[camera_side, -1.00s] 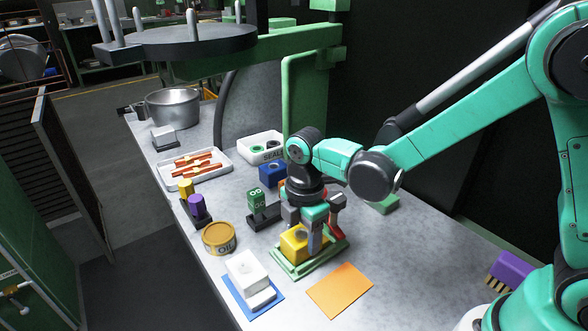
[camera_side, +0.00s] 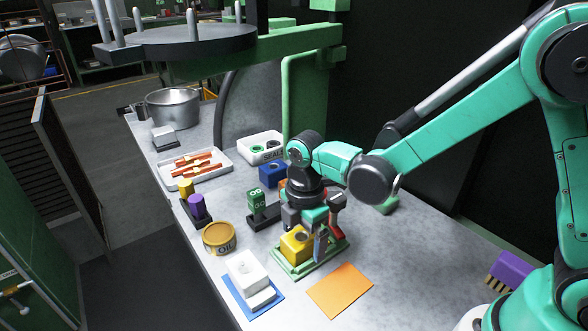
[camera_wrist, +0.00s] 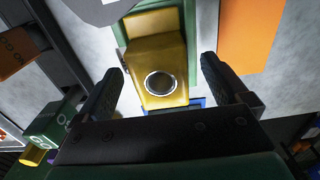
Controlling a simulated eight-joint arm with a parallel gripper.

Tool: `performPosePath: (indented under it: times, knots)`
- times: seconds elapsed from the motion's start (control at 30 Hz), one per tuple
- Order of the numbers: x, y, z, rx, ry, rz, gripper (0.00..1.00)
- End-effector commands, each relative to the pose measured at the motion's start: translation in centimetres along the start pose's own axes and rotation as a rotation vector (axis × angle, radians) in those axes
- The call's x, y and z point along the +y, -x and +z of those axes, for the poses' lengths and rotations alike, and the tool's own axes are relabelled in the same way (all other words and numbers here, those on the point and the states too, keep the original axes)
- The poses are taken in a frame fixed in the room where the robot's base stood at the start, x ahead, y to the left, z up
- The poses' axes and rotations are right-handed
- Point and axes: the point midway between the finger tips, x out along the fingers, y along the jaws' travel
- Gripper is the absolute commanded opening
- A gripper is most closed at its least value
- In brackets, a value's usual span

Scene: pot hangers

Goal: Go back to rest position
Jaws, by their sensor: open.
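A yellow block with a round hole (camera_side: 295,246) sits on a green base (camera_side: 288,269) on the bench. In the wrist view the block (camera_wrist: 158,62) shows its dark hole ringed in metal, between and beyond my two fingers. My gripper (camera_side: 312,232) is low over the block, pointing down. Its fingers are apart, and it also shows in the wrist view (camera_wrist: 162,75) with nothing held between the tips. In the side view the fingers partly hide the block's right side.
An orange sheet (camera_side: 340,291) lies to the front right. A white part on a blue mat (camera_side: 272,306), an oil tin (camera_side: 219,238) and a green numbered block (camera_side: 257,200) stand to the left. A blue block (camera_side: 271,174) and a seals bin (camera_side: 262,148) are behind.

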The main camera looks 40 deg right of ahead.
Motion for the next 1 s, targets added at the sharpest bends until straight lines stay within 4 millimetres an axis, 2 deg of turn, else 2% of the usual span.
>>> performPosePath:
  times: [0.17, 0.4, 0.63, 0.77, 1.0]
  knots:
    - [0.0, 0.8, 0.0, 0.000, 0.000, 0.000, 0.94]
    - [0.0, 4.0, 0.0, 0.000, 0.000, 0.000, 0.94]
    - [-0.1, 5.9, 0.3, 0.004, -0.038, 0.015, 0.94]
    - [-0.7, 7.4, 1.5, 0.028, -0.226, 0.084, 0.94]
    - [-3.1, 10.5, 5.0, 0.177, -0.843, 0.300, 0.94]
